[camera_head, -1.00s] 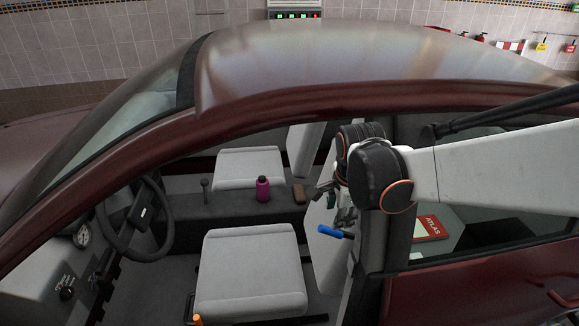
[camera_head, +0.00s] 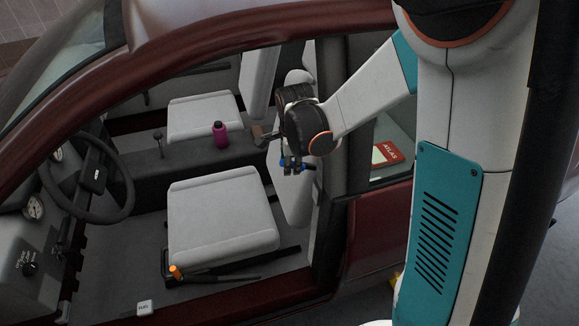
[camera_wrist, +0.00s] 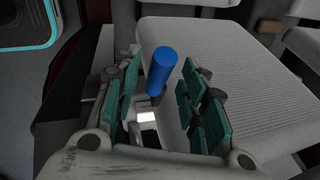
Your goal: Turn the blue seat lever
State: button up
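The blue seat lever (camera_wrist: 162,72) is a short blue cylinder on a dark stem beside the seat back. In the wrist view it stands between the two teal fingers of my gripper (camera_wrist: 160,90). The fingers are apart, with visible gaps on both sides of the lever, so I see no firm contact. In the head view my gripper (camera_head: 294,163) is at the lever, and small blue parts of the lever (camera_head: 308,167) show around the fingers. The rest of the lever is hidden there by my gripper.
The grey front seat (camera_head: 222,215) has an orange-tipped lever (camera_head: 176,271) at its lower edge. A magenta bottle (camera_head: 220,134) stands on the console. The door pillar (camera_head: 333,220) is close beside my arm. The roof edge (camera_head: 270,35) and steering wheel (camera_head: 110,205) also bound the opening.

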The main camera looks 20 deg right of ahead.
jog(key=shift+x, duration=1.25)
jog(key=shift+c, duration=0.6)
grip_shut()
jog(key=shift+f+b, duration=0.1)
jog(key=shift+b, duration=0.25)
jog(key=f+h+b, duration=0.2)
jog(key=a+f+h+b, duration=0.1)
jog(key=f+h+b, duration=0.1)
jog(key=h+b, duration=0.1)
jog(key=shift+s+a+f+n+b, duration=0.1)
jog(key=shift+a+f+n+b, duration=0.1)
jog(key=shift+f+n+b, duration=0.2)
jog(key=shift+h, duration=0.3)
